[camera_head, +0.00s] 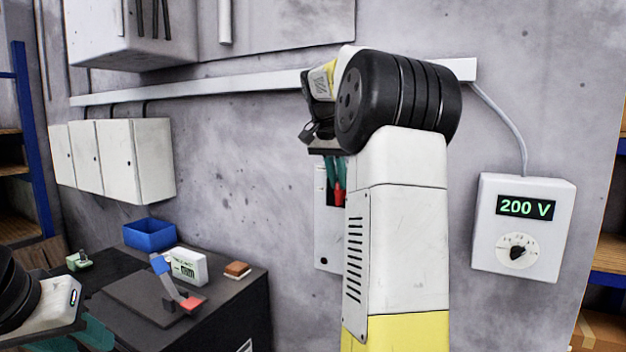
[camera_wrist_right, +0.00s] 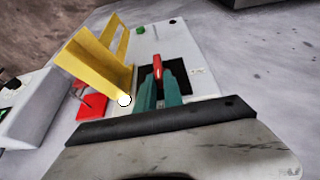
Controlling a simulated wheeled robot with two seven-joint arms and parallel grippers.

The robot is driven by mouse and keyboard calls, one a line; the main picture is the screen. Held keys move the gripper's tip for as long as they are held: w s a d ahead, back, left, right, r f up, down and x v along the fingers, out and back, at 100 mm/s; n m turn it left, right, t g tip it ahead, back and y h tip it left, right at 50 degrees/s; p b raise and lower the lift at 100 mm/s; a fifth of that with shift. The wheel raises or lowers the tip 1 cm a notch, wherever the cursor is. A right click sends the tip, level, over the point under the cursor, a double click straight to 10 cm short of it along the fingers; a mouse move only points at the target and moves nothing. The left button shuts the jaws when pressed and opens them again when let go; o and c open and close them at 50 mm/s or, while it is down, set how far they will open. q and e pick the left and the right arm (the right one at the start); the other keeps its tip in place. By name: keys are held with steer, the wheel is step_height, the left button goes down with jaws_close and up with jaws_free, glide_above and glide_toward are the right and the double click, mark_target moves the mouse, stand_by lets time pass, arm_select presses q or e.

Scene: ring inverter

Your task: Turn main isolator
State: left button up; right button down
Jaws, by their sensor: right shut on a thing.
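The main isolator is a pale wall panel (camera_head: 327,240) with a red handle (camera_head: 339,196), partly hidden behind my right arm. In the right wrist view the red handle (camera_wrist_right: 157,67) stands in a dark recess of the white panel (camera_wrist_right: 195,50). My right gripper (camera_head: 334,172) has its teal fingers shut on the handle; the fingers also show in the wrist view (camera_wrist_right: 160,88). My left gripper (camera_head: 92,333) is at the bottom left, away from the isolator; its fingers are cut off and their opening is unclear.
A white box (camera_head: 540,255) reading 200 V, with a dial, hangs at the right. A dark bench (camera_head: 235,290) holds a blue bin (camera_head: 150,234), a small meter (camera_head: 187,267) and tools. A yellow flap (camera_wrist_right: 98,65) and a red part (camera_wrist_right: 92,106) are beside the gripper.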

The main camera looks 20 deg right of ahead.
mark_target(323, 193)
steer(key=w+g+h, duration=0.1)
steer(key=g+h, duration=0.1)
steer(key=a+f+n+g+h, duration=0.1)
steer(key=g+h, duration=0.1)
steer(key=w+a+f+n+g+h, duration=0.1)
steer(key=g+h, duration=0.2)
steer(key=shift+w+a, duration=0.15)
steer(key=shift+w, duration=0.15)
steer(key=shift+w+a+f+n+g+h, duration=0.1)
steer(key=shift+f+n+g+h, duration=0.2)
steer(key=shift+g+h, duration=0.3)
steer(key=shift+w+a+f+n+g+h, duration=0.1)
steer(key=shift+f+n+g+h, duration=0.15)
steer(key=shift+g+h, duration=0.3)
steer(key=shift+w+f+n+g+h, duration=0.1)
steer(key=shift+f+n+g+h, duration=0.3)
steer(key=shift+h, duration=0.4)
steer(key=shift+f+n+g+h, duration=0.2)
steer(key=shift+g+h, duration=0.25)
steer(key=shift+h, duration=0.3)
steer(key=c, duration=1.5)
jaws_free()
steer(key=shift+o, duration=0.2)
